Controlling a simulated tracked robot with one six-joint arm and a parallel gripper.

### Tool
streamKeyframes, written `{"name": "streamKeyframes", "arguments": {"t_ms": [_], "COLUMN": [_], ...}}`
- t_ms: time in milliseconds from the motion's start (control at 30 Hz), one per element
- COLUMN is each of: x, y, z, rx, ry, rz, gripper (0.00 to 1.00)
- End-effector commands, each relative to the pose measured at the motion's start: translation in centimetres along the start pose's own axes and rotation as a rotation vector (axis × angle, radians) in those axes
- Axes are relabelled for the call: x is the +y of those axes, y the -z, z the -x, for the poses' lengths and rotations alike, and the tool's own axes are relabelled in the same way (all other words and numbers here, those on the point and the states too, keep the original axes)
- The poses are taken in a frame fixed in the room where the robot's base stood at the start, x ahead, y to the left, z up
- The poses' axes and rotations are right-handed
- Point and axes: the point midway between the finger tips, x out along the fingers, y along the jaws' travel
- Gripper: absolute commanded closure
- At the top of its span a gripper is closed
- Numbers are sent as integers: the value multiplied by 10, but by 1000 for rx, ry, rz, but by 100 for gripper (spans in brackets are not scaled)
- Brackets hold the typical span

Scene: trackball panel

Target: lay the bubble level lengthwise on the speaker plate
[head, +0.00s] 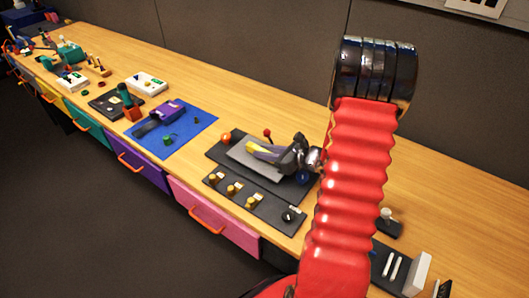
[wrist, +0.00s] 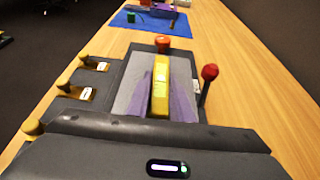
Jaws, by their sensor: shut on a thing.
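My gripper (head: 264,151) is shut on the yellow bubble level (head: 254,146), with its purple fingers on either side of the level. In the wrist view the level (wrist: 160,85) points away from me, roughly along the length of the grey speaker plate (wrist: 127,95). The plate (head: 240,162) lies on a dark panel (head: 218,147), under the gripper in the head view. The level is over or on the plate; I cannot tell whether it touches. The gripper body hides the level's near end and part of the plate.
An orange knob (wrist: 162,43) stands beyond the plate's far end. A red-topped lever (wrist: 209,73) rises close at the right. Yellow-tipped switches (wrist: 92,63) line the left side. A blue mat (head: 180,135) lies further along the bench.

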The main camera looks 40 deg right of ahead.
Motion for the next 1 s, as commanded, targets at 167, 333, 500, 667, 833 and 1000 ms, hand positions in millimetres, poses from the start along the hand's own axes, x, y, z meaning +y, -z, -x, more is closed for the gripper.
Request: {"name": "streamKeyframes", "arguments": {"t_ms": [167, 333, 500, 667, 833, 1000], "x": [0, 0, 0, 0, 0, -1], "y": [0, 0, 0, 0, 0, 0], "z": [0, 0, 0, 0, 0, 5], "rx": [0, 0, 0, 0, 0, 0], "ry": [0, 0, 0, 0, 0, 1], "rz": [0, 0, 0, 0, 0, 0], "gripper": [100, 79, 67, 58, 58, 58]}}
